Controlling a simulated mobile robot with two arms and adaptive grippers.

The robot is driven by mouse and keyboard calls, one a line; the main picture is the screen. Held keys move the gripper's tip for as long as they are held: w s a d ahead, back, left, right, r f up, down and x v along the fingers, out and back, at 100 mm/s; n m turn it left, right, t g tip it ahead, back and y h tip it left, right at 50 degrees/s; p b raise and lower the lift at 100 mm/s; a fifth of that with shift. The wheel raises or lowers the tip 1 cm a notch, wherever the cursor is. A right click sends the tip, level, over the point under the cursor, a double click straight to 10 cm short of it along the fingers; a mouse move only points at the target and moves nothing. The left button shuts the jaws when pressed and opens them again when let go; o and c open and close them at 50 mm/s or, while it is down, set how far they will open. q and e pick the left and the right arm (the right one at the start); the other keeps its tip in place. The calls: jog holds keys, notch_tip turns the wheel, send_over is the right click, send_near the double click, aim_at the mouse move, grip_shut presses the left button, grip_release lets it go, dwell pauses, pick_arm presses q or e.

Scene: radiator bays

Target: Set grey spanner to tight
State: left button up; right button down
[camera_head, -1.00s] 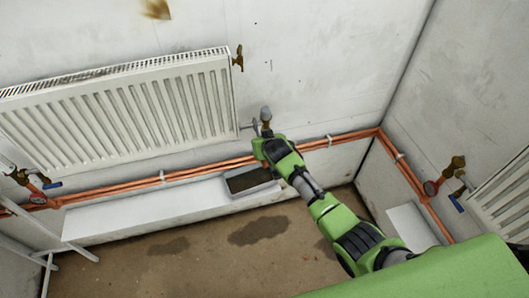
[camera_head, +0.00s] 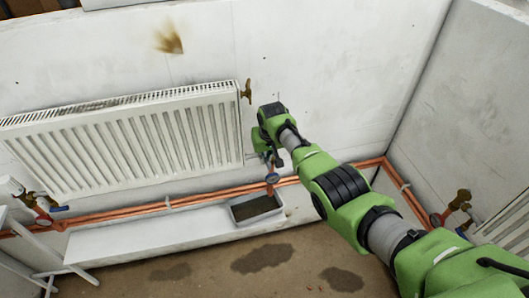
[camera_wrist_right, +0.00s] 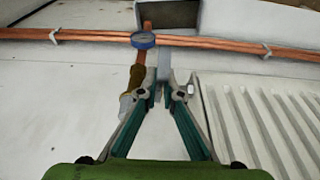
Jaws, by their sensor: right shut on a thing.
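My right gripper (camera_head: 273,160) is at the lower right corner of the middle radiator, reaching down from above. In the right wrist view its fingers (camera_wrist_right: 160,84) are shut on a flat grey piece, which looks like the grey spanner (camera_wrist_right: 164,66). The brass valve body (camera_wrist_right: 130,88) is just left of the fingers, on a copper stub with a round blue-rimmed gauge (camera_wrist_right: 143,40). How the spanner meets the valve is hidden, and its setting cannot be read. My left gripper is not in view.
The white radiator (camera_head: 125,140) is close left of the gripper. Copper pipes (camera_head: 140,209) run along the wall below. A grey tray (camera_head: 236,214) with dark contents is under the valve. Another valve (camera_head: 458,200) is at the right wall.

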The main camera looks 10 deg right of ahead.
jog(key=shift+w+r, duration=0.1)
jog(key=c, duration=2.2)
grip_release()
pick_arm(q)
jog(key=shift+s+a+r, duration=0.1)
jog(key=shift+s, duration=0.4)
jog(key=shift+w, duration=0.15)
pick_arm(e)
jog(key=v, duration=1.2)
jog(key=shift+w, duration=0.1)
